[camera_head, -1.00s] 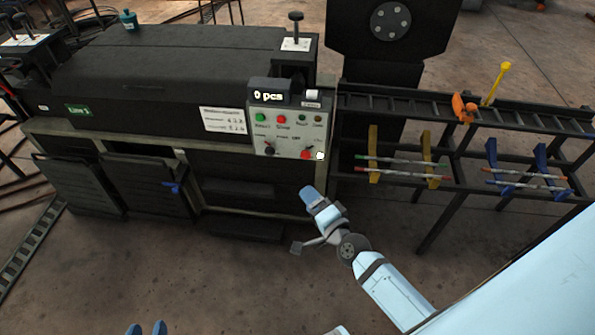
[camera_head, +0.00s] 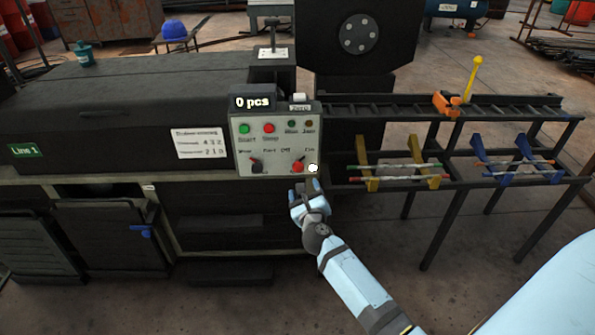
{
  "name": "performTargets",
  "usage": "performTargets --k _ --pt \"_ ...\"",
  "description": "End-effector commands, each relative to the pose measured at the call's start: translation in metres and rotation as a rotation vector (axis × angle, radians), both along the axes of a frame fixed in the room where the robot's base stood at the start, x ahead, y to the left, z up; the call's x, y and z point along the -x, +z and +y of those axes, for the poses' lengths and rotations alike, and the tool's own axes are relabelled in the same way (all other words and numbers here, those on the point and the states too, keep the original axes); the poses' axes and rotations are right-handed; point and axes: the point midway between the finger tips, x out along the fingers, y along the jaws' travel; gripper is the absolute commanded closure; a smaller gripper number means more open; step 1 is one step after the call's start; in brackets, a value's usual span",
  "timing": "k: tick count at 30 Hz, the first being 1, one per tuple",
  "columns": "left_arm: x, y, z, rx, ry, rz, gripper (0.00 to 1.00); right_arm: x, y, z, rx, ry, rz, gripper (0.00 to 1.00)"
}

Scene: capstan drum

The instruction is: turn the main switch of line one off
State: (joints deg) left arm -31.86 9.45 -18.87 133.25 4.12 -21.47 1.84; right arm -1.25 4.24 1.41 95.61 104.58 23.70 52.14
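The control panel (camera_head: 275,142) of the machine marked Line 1 faces me. At its lower right is a red rotary switch (camera_head: 298,167) under "Off" and "On" labels. Its handle seems tilted up to the right, toward "On". A small white piece (camera_head: 312,168) sits beside it at the panel edge. A black selector knob (camera_head: 256,165) is at the lower left of the panel. My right gripper (camera_head: 306,187) is just below the red switch, fingers up, seemingly apart and empty. I cannot tell whether it touches the panel. My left gripper is out of view.
A green button (camera_head: 244,129) and a red button (camera_head: 269,128) sit above the switches, under a "0 pcs" display (camera_head: 252,102). A dark rack (camera_head: 445,185) with yellow and blue supports stands to the right. An open cabinet door (camera_head: 125,235) is at lower left.

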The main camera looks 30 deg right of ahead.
Motion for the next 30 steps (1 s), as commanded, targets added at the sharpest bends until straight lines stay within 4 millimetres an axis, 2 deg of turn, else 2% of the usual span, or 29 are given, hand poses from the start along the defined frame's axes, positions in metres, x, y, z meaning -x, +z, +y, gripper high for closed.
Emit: performTargets --k 3,9,15,21,28,29,30 --pt "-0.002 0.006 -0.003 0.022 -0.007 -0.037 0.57 -0.025 -0.001 -0.011 0.004 0.000 -0.002 0.35" --pt "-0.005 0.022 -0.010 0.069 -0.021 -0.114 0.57 -0.063 -0.002 -0.028 0.004 0.001 -0.001 0.35" --pt "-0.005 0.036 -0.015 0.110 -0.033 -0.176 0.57 -0.089 -0.001 -0.040 0.005 0.002 0.000 0.35" --pt "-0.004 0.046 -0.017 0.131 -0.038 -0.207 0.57 -0.099 0.000 -0.044 0.003 0.002 0.000 0.35" --pt "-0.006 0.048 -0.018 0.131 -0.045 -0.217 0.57 -0.099 0.000 -0.044 0.003 0.001 0.001 0.35" --pt "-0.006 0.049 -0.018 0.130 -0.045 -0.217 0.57 -0.099 0.000 -0.044 0.003 0.001 0.001 0.37" --pt "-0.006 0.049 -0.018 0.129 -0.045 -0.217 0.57 -0.099 0.000 -0.044 0.003 0.001 0.001 0.46"
